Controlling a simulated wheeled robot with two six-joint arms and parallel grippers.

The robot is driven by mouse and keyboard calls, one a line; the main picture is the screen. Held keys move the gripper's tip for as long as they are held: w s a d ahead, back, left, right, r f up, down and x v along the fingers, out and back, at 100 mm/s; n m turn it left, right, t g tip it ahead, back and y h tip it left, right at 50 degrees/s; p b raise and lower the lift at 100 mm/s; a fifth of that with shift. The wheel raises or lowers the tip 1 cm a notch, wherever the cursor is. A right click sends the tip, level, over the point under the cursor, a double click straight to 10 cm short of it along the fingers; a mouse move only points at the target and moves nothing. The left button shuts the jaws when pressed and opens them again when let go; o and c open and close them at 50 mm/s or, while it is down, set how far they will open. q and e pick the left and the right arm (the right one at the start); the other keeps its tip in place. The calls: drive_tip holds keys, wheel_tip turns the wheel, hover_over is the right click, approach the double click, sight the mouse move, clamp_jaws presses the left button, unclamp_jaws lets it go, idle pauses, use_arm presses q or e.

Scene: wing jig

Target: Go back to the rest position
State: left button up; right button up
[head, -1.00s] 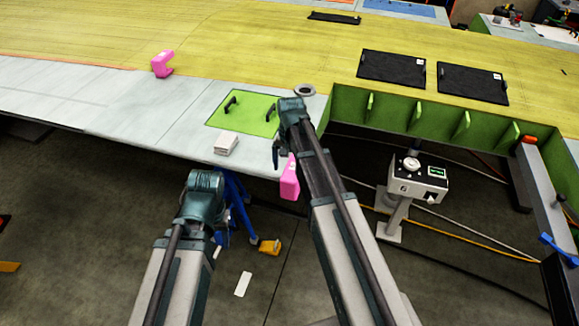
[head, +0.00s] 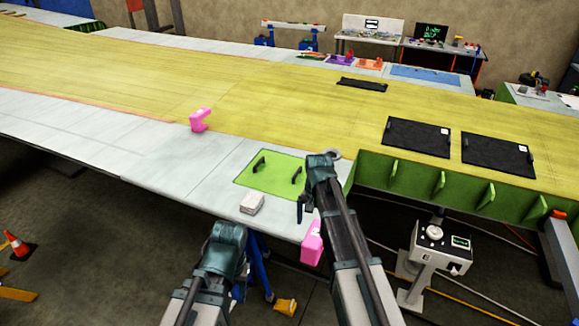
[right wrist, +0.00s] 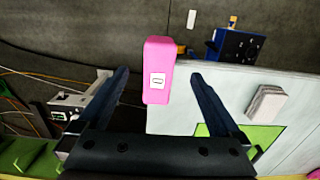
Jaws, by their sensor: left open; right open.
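My right gripper (head: 303,210) hangs at the wing's front edge beside a pink clamp-like block (head: 312,243). In the right wrist view its two dark fingers (right wrist: 160,82) are spread wide. The pink block (right wrist: 158,70) shows in the gap between them, beyond the tips, and nothing is gripped. My left gripper (head: 226,250) is lower left, off the wing's front edge, above the floor. Its fingers are mostly hidden by its wrist, and no held thing shows. A green panel (head: 262,182) with two black handles lies on the wing close to my right arm.
A white stack (head: 251,204) lies on the wing's grey edge (head: 150,165). A second pink block (head: 200,120) sits further back. Two black panels (head: 417,137) lie to the right. A white device on a stand (head: 436,248) and cables are right of my right arm. Floor is open at left.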

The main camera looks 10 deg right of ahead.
drive_tip(key=s+a+f+n+b, duration=0.5)
drive_tip(key=s+a+f+b, duration=0.2)
drive_tip(key=s+f+b, duration=0.2)
drive_tip(key=s+a+f+n+h+b, duration=0.1)
drive_tip(key=s+a+f+n+b, duration=0.4)
drive_tip(key=s+f+b, duration=0.5)
drive_tip(key=shift+s+a+f+n+b, duration=0.35)
drive_tip(key=shift+s+a, duration=0.25)
drive_tip(key=shift+a, duration=0.65)
